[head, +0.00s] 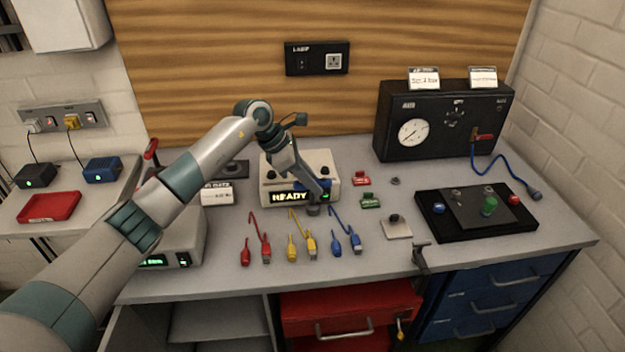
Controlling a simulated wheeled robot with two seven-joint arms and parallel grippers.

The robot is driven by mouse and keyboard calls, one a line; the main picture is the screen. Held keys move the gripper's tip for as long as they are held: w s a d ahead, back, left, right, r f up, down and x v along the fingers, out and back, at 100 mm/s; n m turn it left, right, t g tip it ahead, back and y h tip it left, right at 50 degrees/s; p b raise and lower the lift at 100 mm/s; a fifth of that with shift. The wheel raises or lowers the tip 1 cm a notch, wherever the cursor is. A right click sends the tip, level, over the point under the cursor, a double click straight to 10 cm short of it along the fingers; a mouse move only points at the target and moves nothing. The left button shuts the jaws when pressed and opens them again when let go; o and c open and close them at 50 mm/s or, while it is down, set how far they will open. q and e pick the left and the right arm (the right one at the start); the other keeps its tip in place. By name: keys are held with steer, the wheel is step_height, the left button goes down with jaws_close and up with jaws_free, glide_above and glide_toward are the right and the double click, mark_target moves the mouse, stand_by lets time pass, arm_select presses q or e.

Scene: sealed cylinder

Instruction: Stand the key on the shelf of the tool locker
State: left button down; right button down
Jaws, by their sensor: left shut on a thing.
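My left gripper (315,203) reaches in over the bench, in front of the white box with a lit READY display (289,196). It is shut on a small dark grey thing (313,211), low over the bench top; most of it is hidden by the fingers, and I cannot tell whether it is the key. An open compartment with a grey shelf (215,321) is under the bench at left; I cannot tell whether this is the tool locker. My right gripper is not in view.
Red (245,256), yellow (292,252) and blue (336,246) leads lie in front of the gripper. A black gauge box (441,122) and a black tray (436,229) stand at right. A dark fitting (420,258) sits at the front edge.

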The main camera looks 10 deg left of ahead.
arm_select(q)
steer(key=c, duration=2)
jaws_free()
steer(key=shift+f, duration=0.15)
steer(key=o, duration=0.4)
steer(key=shift+r, duration=0.25)
